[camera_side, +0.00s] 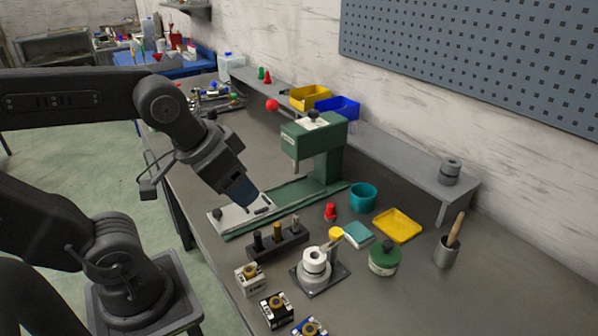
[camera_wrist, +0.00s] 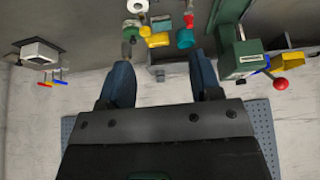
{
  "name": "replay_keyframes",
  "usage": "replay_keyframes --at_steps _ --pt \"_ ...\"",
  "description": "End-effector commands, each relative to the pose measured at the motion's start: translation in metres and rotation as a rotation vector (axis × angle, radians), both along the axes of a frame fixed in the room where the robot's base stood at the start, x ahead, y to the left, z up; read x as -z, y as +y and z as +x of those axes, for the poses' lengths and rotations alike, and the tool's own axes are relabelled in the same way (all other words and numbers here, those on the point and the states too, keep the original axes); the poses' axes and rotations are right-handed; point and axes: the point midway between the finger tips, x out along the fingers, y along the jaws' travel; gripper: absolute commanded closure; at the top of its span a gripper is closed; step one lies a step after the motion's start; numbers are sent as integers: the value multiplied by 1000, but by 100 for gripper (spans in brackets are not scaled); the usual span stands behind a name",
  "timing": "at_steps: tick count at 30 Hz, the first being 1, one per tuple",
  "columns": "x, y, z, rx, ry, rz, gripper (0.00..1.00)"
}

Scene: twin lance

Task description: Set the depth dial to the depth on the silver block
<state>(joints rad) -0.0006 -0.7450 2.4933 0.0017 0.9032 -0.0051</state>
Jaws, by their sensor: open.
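A green press (camera_side: 335,155) stands on the bench, with a dark knob (camera_side: 313,115) on a pale plate on top of its head. I cannot read any marks there. The press also shows at the right of the wrist view (camera_wrist: 240,62). A small silver block (camera_side: 250,281) with a brass-coloured top sits at the front left of the bench; its markings are too small to read. My gripper (camera_side: 243,200) is open and empty, above the silver end of the press base, left of the head. Its two fingers stand apart in the wrist view (camera_wrist: 162,82).
A black block (camera_side: 276,312) and a blue block (camera_side: 310,328) sit near the silver one. A dark rack (camera_side: 278,243) with several upright pieces, a white round fixture (camera_side: 314,263), a green bottle (camera_side: 384,260) and a yellow tray (camera_side: 398,226) crowd the front. A red ball (camera_side: 272,105) is beside the press head.

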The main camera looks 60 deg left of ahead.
Motion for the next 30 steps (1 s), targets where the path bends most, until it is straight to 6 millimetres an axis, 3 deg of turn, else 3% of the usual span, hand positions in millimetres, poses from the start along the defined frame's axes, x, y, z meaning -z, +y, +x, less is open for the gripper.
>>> replay_keyframes --at_steps 5,12,16,24,30 --pt "-29 10 30 -99 26 -11 42" --pt "-87 45 117 -406 83 -34 42" --pt "-106 71 167 -590 101 -42 42" --pt "-116 129 254 -972 106 -51 42" --pt "-111 154 284 -1141 93 -55 42"
